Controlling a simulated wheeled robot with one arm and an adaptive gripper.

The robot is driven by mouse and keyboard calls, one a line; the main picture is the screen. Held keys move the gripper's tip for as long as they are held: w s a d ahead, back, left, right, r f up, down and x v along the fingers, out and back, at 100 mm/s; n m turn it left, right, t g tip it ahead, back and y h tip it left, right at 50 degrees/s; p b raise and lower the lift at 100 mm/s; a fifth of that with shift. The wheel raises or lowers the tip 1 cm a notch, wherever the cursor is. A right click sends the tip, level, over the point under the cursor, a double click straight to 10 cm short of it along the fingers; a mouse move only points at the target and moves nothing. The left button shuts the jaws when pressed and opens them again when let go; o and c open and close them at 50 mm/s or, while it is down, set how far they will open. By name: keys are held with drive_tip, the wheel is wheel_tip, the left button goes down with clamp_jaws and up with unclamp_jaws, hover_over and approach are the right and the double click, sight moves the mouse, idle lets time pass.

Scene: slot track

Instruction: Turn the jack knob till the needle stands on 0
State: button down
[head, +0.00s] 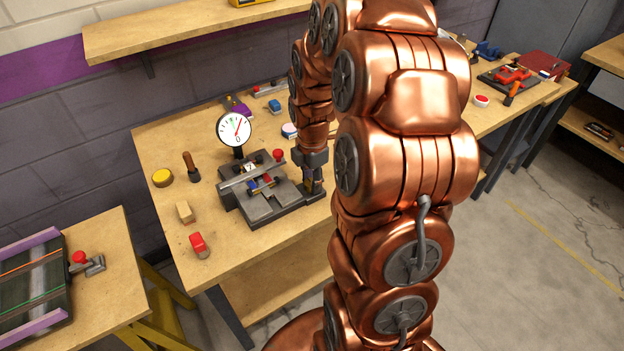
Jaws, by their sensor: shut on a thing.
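A round white dial gauge (235,129) stands on a dark post at the back of a grey slotted fixture (262,208) on the wooden bench. Its red needle leans up and to the right, and a green mark shows near the top. The dial figures are too small to read surely. My gripper (314,190) points down at the fixture's right end and is shut on what appears to be the jack knob. The fingers hide most of the knob. A red ball knob (278,154) stands at the fixture's back right.
A yellow round tin (162,177), a wood-handled tool (191,166), a wooden block (184,212) and a red object (199,245) lie left of the fixture. A shelf (180,35) hangs above. My arm hides the bench's middle right.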

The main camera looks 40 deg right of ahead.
drive_tip(key=shift+f, duration=0.1)
drive_tip(key=m+b, duration=0.2)
drive_tip(key=m, duration=0.1)
drive_tip(key=shift+f+b, duration=0.1)
drive_tip(key=shift+b, duration=0.25)
drive_tip(key=m+b, duration=0.3)
drive_tip(key=m, duration=0.1)
drive_tip(key=shift+s+m, duration=0.1)
drive_tip(key=shift+m, duration=0.3)
drive_tip(key=m+b, duration=0.2)
drive_tip(key=m, duration=0.2)
drive_tip(key=shift+a+m, duration=0.1)
drive_tip(key=shift+m, duration=0.2)
drive_tip(key=shift+a+m+b, duration=0.1)
drive_tip(key=shift+m+b, duration=0.55)
drive_tip(key=shift+m, duration=0.85)
drive_tip(key=shift+r, duration=0.2)
drive_tip(key=c, duration=0.8)
unclamp_jaws()
